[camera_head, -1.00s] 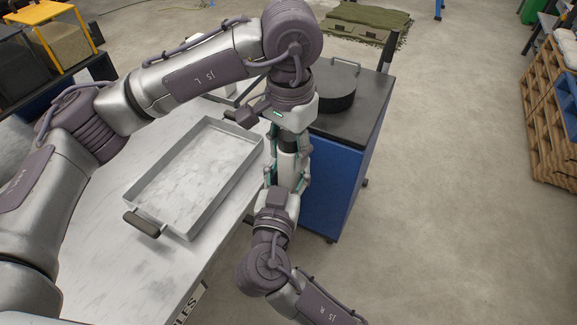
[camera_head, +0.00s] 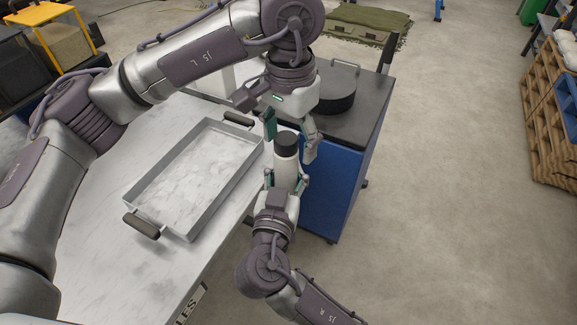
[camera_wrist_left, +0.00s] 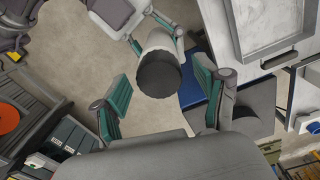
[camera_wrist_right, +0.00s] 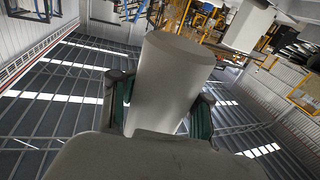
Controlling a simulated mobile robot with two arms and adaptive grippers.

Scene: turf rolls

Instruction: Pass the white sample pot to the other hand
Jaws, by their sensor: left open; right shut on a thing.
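The white sample pot (camera_head: 286,170) has a dark lid and stands upright in the air beside the table. My right gripper (camera_head: 285,184) is shut on its lower part from below. In the right wrist view the pot's white body (camera_wrist_right: 170,85) rises between the fingers. My left gripper (camera_head: 290,142) is open above the pot, its fingers spread on either side of the dark lid. In the left wrist view the lid (camera_wrist_left: 158,74) lies just beyond the open left fingertips (camera_wrist_left: 166,95), apart from them.
A metal tray (camera_head: 186,228) with dark handles lies on the pale table (camera_head: 95,250) to the left. A blue cabinet (camera_head: 335,190) with a black top carrying a dark round pan (camera_head: 336,100) stands close behind the grippers.

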